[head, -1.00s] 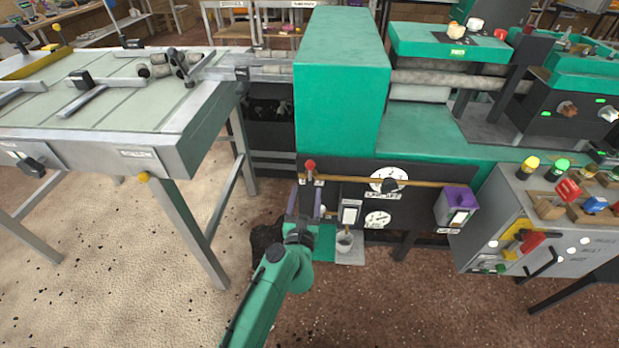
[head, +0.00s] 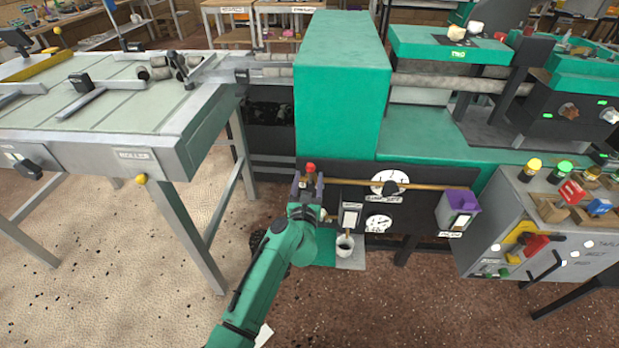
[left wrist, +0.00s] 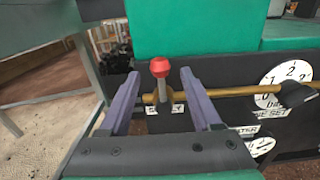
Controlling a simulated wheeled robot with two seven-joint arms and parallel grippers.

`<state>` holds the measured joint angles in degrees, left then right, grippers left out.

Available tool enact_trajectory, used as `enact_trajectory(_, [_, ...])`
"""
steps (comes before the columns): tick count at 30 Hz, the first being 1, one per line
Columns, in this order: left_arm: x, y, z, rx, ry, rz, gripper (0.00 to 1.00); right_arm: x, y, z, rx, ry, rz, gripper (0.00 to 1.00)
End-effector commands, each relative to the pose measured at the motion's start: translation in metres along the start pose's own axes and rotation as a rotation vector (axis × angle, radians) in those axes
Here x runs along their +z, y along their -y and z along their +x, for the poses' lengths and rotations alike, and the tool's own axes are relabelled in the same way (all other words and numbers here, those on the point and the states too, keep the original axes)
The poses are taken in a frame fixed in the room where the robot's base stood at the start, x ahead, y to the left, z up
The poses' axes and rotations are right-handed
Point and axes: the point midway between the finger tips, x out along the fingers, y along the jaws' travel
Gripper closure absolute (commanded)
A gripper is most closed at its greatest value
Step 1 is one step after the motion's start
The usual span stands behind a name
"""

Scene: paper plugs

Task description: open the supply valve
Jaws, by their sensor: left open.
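The supply valve is a red-knobbed lever (head: 310,168) at the left end of a brass pipe (head: 350,184) on the black front panel of the green machine. In the left wrist view the red knob (left wrist: 160,67) stands upright on a grey stem above the pipe, with a partly hidden label below. My left gripper (head: 308,184) is at the valve, its purple fingers apart. In the left wrist view my left gripper (left wrist: 158,98) has one finger on each side of the stem, with gaps visible. My right gripper is not in view.
Two white dials (head: 390,183) sit right of the valve. A purple-topped box (head: 457,208) hangs at the pipe's right end. A white cup (head: 344,246) stands below. A grey table (head: 110,110) is at left, a grey control cabinet (head: 510,225) at right.

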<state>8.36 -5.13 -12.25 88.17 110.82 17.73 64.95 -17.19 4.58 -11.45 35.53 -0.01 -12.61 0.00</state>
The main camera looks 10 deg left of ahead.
Motion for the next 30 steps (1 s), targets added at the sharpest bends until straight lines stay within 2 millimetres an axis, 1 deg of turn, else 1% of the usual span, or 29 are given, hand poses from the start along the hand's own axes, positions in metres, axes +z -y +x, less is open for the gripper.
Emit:
enact_trajectory(14, [0.000, 0.001, 0.030, 0.000, 0.001, -0.001, 0.35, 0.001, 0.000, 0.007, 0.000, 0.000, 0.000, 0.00])
enact_trajectory(22, [0.000, 0.000, 0.032, -0.001, 0.000, -0.001, 0.35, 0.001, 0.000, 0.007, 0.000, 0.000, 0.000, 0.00])
enact_trajectory(23, [0.000, 0.000, 0.032, -0.001, 0.000, -0.001, 0.43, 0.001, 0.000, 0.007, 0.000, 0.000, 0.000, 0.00])
enact_trajectory(24, [0.000, 0.000, 0.032, 0.000, 0.000, -0.001, 0.58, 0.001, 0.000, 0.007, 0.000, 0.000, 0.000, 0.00])
enact_trajectory(27, [0.000, 0.000, 0.032, 0.000, 0.000, 0.000, 0.92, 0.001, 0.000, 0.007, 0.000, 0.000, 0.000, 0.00])
enact_trajectory(30, [0.000, 0.000, 0.032, -0.001, 0.000, 0.000, 0.92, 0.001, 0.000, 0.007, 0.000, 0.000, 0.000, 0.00])
